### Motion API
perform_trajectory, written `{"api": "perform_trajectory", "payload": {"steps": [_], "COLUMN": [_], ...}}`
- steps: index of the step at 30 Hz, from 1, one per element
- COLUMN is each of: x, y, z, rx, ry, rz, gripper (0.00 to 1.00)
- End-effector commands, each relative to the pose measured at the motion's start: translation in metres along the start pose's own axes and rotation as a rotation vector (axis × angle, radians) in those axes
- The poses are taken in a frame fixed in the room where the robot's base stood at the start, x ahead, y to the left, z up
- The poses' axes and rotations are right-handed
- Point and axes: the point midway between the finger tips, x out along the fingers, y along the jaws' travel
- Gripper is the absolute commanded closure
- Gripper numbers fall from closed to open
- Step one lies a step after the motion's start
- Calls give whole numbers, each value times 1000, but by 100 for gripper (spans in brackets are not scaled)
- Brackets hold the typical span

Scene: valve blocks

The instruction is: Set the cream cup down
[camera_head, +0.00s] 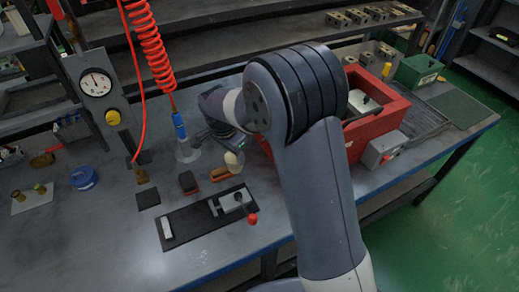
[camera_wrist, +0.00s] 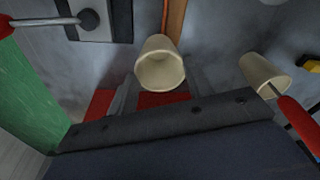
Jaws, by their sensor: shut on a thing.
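The cream cup (camera_wrist: 160,66) is in the middle of the wrist view, just beyond the dark bar of my gripper (camera_wrist: 160,92). Its open rim faces the camera, and grey finger parts flank it. My gripper is shut on the cup. In the head view, the cup (camera_head: 234,160) shows as a small pale shape beside my gripper (camera_head: 230,151), near an orange-brown block (camera_head: 220,173). My arm hides much of the area behind it. I cannot tell whether the cup's base touches the bench.
A black plate (camera_head: 190,223) with a red-knobbed clamp (camera_head: 236,201) lies in front. A dark block (camera_head: 188,182) sits left of the orange-brown one. A red bin (camera_head: 393,113) stands right. Another cream piece (camera_wrist: 262,75) and a red handle (camera_wrist: 298,123) show right in the wrist view.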

Motion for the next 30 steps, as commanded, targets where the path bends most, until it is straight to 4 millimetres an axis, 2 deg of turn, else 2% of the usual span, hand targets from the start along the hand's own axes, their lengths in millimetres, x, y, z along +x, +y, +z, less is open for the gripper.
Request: {"api": "perform_trajectory", "payload": {"steps": [1,3,9,18,21,23,30], "x": [1,3,9,16,38,46,47], "y": [6,13,26,36,35,34,34], "z": [-15,-31,-63,-84,-78,-76,-76], "rx": [7,6,3,2,-1,-1,0], "ry": [0,0,0,0,-1,-1,0], "rz": [1,0,0,1,2,1,-1], "gripper": [90,90,90,90,90,90,90]}}
